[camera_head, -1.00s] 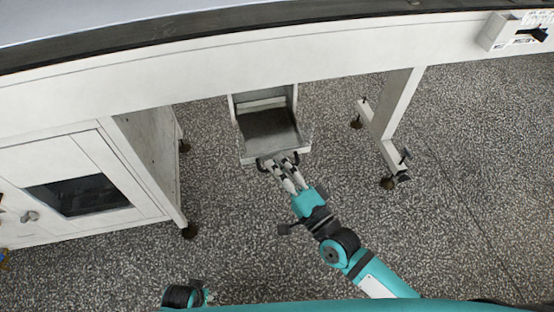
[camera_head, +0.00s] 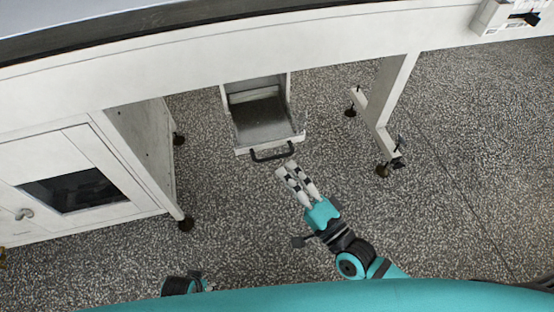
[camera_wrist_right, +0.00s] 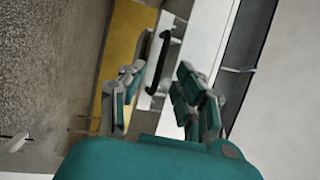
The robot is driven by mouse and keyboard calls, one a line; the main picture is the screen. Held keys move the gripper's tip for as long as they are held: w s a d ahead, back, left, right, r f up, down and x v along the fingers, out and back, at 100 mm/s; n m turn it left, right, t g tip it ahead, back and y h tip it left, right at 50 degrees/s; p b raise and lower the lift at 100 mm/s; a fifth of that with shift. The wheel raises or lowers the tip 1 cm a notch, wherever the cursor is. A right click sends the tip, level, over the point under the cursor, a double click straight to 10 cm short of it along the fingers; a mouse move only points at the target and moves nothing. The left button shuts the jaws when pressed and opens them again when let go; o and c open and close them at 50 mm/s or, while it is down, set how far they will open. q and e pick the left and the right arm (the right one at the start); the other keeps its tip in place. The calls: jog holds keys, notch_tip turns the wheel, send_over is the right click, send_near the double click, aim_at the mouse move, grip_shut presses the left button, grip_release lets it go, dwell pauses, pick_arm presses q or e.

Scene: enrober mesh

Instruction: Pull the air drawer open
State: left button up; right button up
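The air drawer (camera_head: 262,120) is pulled out below the white machine frame, and its empty dark tray floor shows. Its black bar handle (camera_head: 272,156) is on the front panel and is bare. In the right wrist view the handle (camera_wrist_right: 159,62) stands beyond the fingers, with a gap between. My right gripper (camera_head: 286,168) is just in front of the handle, to its lower right, apart from it. Its fingers are spread and hold nothing, as the right wrist view (camera_wrist_right: 161,72) also shows. My left gripper (camera_head: 197,284) shows only in part at the bottom edge; its fingers cannot be made out.
A white cabinet (camera_head: 138,150) with a dark-windowed door stands at the left. A white leg (camera_head: 390,92) with black feet stands right of the drawer. The speckled floor (camera_head: 235,215) in front of the drawer is clear.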

jog(key=v, duration=0.6)
jog(key=shift+w+f, duration=0.1)
dwell(0.3)
